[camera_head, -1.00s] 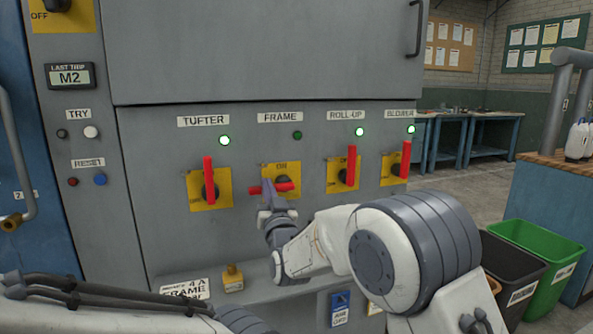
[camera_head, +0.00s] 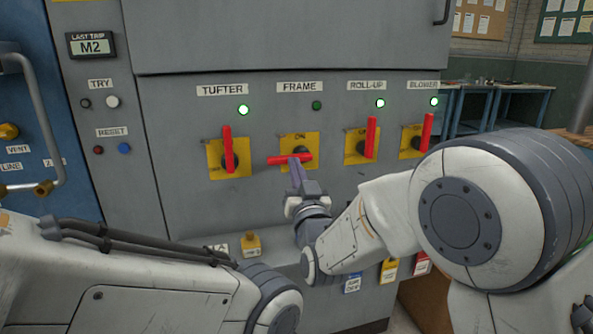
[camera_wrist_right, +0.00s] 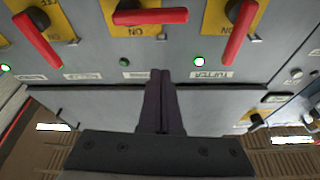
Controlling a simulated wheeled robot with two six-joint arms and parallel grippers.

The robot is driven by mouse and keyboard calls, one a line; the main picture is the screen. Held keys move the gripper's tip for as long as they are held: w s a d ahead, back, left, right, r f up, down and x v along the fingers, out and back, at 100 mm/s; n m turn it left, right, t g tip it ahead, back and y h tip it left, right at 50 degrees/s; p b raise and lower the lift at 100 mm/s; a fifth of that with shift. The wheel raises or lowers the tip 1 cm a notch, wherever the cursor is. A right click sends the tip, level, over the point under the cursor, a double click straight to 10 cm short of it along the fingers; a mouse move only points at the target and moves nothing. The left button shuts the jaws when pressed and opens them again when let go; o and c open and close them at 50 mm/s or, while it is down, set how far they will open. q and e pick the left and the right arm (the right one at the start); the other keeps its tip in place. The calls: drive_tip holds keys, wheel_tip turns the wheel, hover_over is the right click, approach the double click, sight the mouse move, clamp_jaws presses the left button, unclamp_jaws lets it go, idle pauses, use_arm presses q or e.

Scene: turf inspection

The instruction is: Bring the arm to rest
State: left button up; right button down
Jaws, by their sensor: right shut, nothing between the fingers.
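The FRAME switch has a red handle (camera_head: 290,160) lying level on a yellow plate, and its lamp (camera_head: 317,105) is dark. My right gripper (camera_head: 296,168) is shut and empty, its tips overlapping the lower edge of that handle in the head view. In the right wrist view my right gripper's fingers (camera_wrist_right: 160,78) are together, with a gap in the picture between them and the red handle (camera_wrist_right: 150,16); I cannot tell the exact distance. My left arm (camera_head: 130,275) shows at lower left; its gripper is out of view.
The TUFTER (camera_head: 228,150), ROLL-UP (camera_head: 371,137) and BLOWER (camera_head: 427,133) handles stand upright with green lamps lit. A yellow padlock-like piece (camera_head: 251,244) sits on the ledge below. TRY and RESET buttons (camera_head: 124,149) are at left. Blue workbenches (camera_head: 500,100) stand behind at right.

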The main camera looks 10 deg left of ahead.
drive_tip(key=s+d+f+n+g+h, duration=0.1)
drive_tip(key=s+f+n+g+h, duration=0.15)
drive_tip(key=s+f+g, duration=1.15)
drive_tip(key=s+d+f+n+g+h, duration=0.1)
drive_tip(key=s+d+f+g, duration=0.1)
drive_tip(key=s+d, duration=0.35)
drive_tip(key=s+d+f+n+g+h, duration=0.1)
drive_tip(key=s+d+f+g+h, duration=0.1)
drive_tip(key=s, duration=0.7)
drive_tip(key=s+d+f+n+g+h, duration=0.1)
drive_tip(key=s+d+f+g, duration=0.2)
drive_tip(key=s, duration=0.5)
wheel_tip(320, 180, up, 28)
drive_tip(key=d+p, duration=0.1)
drive_tip(key=p, duration=2.6)
drive_tip(key=shift+w+d+m+t, duration=0.15)
drive_tip(key=shift+w+m+t, duration=0.05)
drive_tip(key=shift+m+t, duration=0.15)
